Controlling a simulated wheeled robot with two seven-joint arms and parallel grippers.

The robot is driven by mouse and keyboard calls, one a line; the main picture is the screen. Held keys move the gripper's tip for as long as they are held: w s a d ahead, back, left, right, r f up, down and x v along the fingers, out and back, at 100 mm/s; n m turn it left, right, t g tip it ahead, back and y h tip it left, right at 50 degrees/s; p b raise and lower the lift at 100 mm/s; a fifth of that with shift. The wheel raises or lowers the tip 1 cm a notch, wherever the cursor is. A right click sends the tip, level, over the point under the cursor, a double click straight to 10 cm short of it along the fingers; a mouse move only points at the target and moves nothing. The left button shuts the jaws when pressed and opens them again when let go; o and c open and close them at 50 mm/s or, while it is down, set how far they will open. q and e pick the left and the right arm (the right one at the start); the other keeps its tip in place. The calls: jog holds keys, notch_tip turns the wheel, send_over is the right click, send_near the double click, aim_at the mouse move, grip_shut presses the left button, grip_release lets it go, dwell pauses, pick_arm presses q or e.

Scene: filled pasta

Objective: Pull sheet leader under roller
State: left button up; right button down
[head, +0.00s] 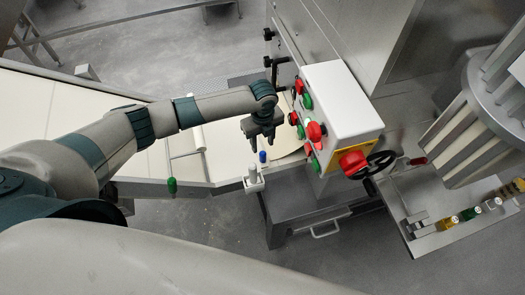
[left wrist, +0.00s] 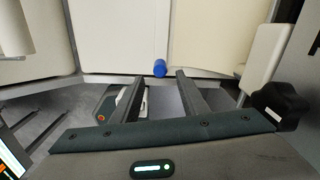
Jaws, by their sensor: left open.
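My left gripper (head: 262,137) points down over the near rail of the conveyor, just left of the control box. In the left wrist view its two fingers (left wrist: 158,82) are apart with nothing between them. A blue cap (head: 263,156) stands just below the gripper; it also shows beyond the fingertips in the left wrist view (left wrist: 160,68). Pale sheet (head: 225,148) lies on the conveyor behind the gripper and also shows in the left wrist view (left wrist: 120,45). I cannot tell where the sheet's leading edge is. My right gripper is out of view.
A white control box (head: 340,100) with red and green buttons stands close right of the gripper. A black handwheel (head: 370,165) is below it. A small white fitting (head: 253,180) and a green knob (head: 172,185) are at the near rail.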

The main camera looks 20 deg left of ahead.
aim_at(263, 152)
pick_arm(q)
notch_tip(263, 152, down, 7)
jog(key=shift+f+p, duration=0.15)
jog(key=shift+p, duration=0.4)
grip_shut()
